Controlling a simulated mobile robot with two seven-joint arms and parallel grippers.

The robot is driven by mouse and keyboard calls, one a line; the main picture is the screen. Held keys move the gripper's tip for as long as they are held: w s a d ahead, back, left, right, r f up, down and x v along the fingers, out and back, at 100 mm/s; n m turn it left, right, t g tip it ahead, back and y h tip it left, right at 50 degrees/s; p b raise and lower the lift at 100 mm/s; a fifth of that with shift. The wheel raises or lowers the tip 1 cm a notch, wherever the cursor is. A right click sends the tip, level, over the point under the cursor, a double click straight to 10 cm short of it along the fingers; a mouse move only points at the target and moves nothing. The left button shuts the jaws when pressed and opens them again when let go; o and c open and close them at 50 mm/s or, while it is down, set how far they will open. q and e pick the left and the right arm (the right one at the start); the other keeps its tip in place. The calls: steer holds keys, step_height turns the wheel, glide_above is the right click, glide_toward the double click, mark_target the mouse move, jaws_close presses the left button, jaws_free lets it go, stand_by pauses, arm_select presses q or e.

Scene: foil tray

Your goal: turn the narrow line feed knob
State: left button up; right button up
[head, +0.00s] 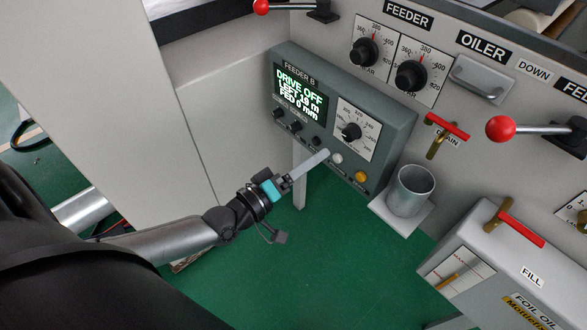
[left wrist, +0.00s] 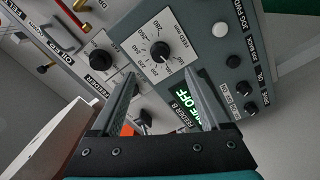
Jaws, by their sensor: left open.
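A black feed knob (head: 350,132) sits on a white dial plate at the right of the grey-green FEEDER B panel (head: 395,105). In the left wrist view the knob (left wrist: 160,52) shows near the top middle, its plate marked in mm. My left gripper (head: 323,155) is in front of the panel, below and left of this knob. In the left wrist view its two fingers (left wrist: 161,76) stand apart, open, with nothing between them; the knob lies beyond their tips. No label reading "narrow line" is legible. My right gripper is not in view.
The panel's display (head: 299,92) reads DRIVE OFF. Small black knobs, a white button (head: 337,158) and a yellow button (head: 361,177) line its lower edge. Two more dial knobs, one here (head: 410,76), sit above. A metal cup (head: 411,190) and red-handled levers are at right.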

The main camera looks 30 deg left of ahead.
arm_select(q)
steer(key=shift+p+v, duration=0.3)
steer(key=shift+v, duration=1.9)
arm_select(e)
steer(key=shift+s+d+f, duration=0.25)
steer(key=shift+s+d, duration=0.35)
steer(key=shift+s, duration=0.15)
arm_select(q)
steer(key=s+a+f+m+g+y+p, duration=0.1)
steer(key=s+a+f+m+g+y, duration=0.15)
steer(key=f, duration=0.85)
steer(key=s+a+f+m+g+y, duration=0.2)
steer(key=a+f+m+g, duration=0.15)
steer(key=f, duration=0.75)
steer(key=s+d+f+m+g+y, duration=0.1)
steer(key=s+f+g, duration=0.3)
steer(key=s+f, duration=0.4)
steer(key=s+d+f+m+g+y, duration=0.1)
steer(key=s+f+m+g, duration=0.2)
steer(key=s+f, duration=0.6)
steer(key=s+g+p, duration=0.1)
steer(key=s, duration=0.4)
steer(key=shift+g, duration=0.4)
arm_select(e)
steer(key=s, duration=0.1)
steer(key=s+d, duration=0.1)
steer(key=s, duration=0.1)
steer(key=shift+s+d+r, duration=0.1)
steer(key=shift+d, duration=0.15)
